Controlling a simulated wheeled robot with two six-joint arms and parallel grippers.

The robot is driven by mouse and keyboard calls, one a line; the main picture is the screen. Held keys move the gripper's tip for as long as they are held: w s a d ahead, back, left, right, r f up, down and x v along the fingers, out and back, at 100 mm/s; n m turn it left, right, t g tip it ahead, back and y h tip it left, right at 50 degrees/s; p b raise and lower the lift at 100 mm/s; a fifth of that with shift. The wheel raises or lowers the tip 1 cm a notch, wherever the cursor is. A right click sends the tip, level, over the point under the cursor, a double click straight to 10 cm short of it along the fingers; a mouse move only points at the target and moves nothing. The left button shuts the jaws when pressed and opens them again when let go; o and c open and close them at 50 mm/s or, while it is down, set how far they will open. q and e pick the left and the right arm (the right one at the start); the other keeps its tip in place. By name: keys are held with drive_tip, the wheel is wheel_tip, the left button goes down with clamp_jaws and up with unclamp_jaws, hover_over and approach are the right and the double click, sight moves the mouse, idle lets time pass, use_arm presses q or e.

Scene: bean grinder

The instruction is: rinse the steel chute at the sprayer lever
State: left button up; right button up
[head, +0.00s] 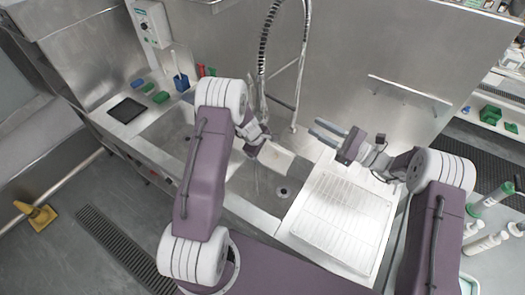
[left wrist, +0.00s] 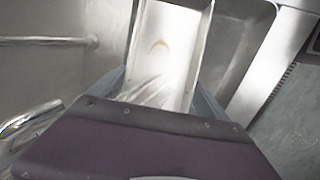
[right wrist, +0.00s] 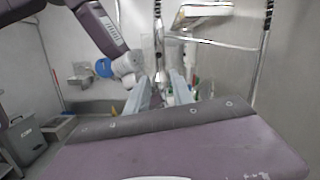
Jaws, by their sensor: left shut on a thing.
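The steel chute (head: 277,158) is a pale open trough held over the sink (head: 238,188). My left gripper (head: 262,143) is shut on it. In the left wrist view the chute (left wrist: 172,45) lies between the fingers, with a brown curved stain on its floor and pale streaks near the fingers. The sprayer's coiled hose (head: 264,50) and pipe rise behind the chute. I cannot make out the lever clearly. My right gripper (head: 331,131) is open and empty, to the right of the chute above the drainboard; its fingers also show apart in the right wrist view (right wrist: 162,90).
A white wire rack (head: 345,215) lies on the drainboard at right. Green and blue items and a black pad (head: 126,110) sit on the left ledge. A wall rail (head: 408,90) runs behind my right gripper. Bottles (head: 485,243) stand at far right.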

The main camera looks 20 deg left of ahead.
sight(281, 102)
drive_tip(key=s+a+f+m+t, duration=0.1)
drive_tip(key=m, duration=0.2)
drive_tip(key=s+f+m+t+y, duration=0.1)
drive_tip(key=s+f+m, duration=0.1)
drive_tip(key=m, duration=0.2)
drive_tip(key=s+a+f+m+t, duration=0.1)
drive_tip(key=f+m, duration=0.1)
drive_tip(key=m, duration=0.2)
drive_tip(key=shift+s+a+f+y, duration=0.2)
drive_tip(key=shift+s+a+y, duration=0.1)
drive_tip(key=shift+s+a, duration=0.1)
clamp_jaws()
use_arm(q)
drive_tip(key=shift+d, duration=0.1)
use_arm(e)
drive_tip(key=w+a+r, duration=0.4)
drive_tip(key=a+r, duration=0.2)
drive_tip(key=a, duration=0.1)
drive_tip(key=shift+w+a+r, duration=0.4)
drive_tip(key=shift+a, duration=0.1)
